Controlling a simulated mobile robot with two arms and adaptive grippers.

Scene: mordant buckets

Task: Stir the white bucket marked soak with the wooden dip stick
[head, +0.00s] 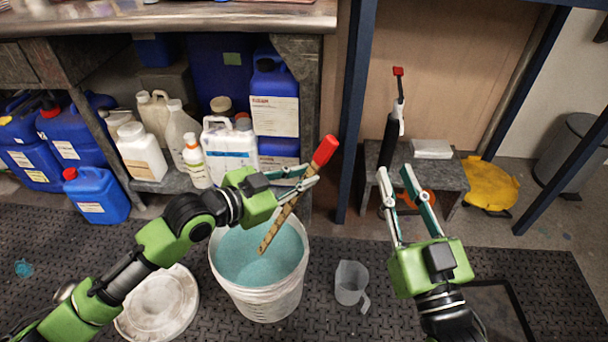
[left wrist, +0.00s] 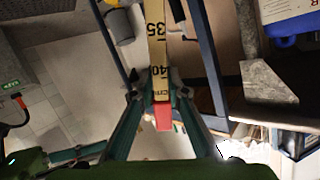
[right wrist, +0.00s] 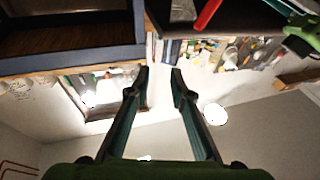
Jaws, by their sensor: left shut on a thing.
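The white bucket (head: 262,298) stands on the dark floor mat, filled with blue-green liquid (head: 258,258); no marking is readable on it. The wooden dip stick (head: 279,226) has a red end (head: 325,150) and is tilted, red end up and to the right. My left gripper (head: 299,183) is shut on the dip stick just below the red end. The stick's lower tip overlaps the liquid in the head view; I cannot tell whether it touches. The left wrist view shows the stick's scale (left wrist: 156,45) between the fingers. My right gripper (head: 394,172) is open and empty, right of the bucket.
A round white lid (head: 157,305) lies left of the bucket, and a clear jug (head: 351,282) stands to its right. Several bottles and blue canisters (head: 98,195) crowd the back left. A blue post (head: 352,110) and a low grey stool (head: 447,180) stand behind.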

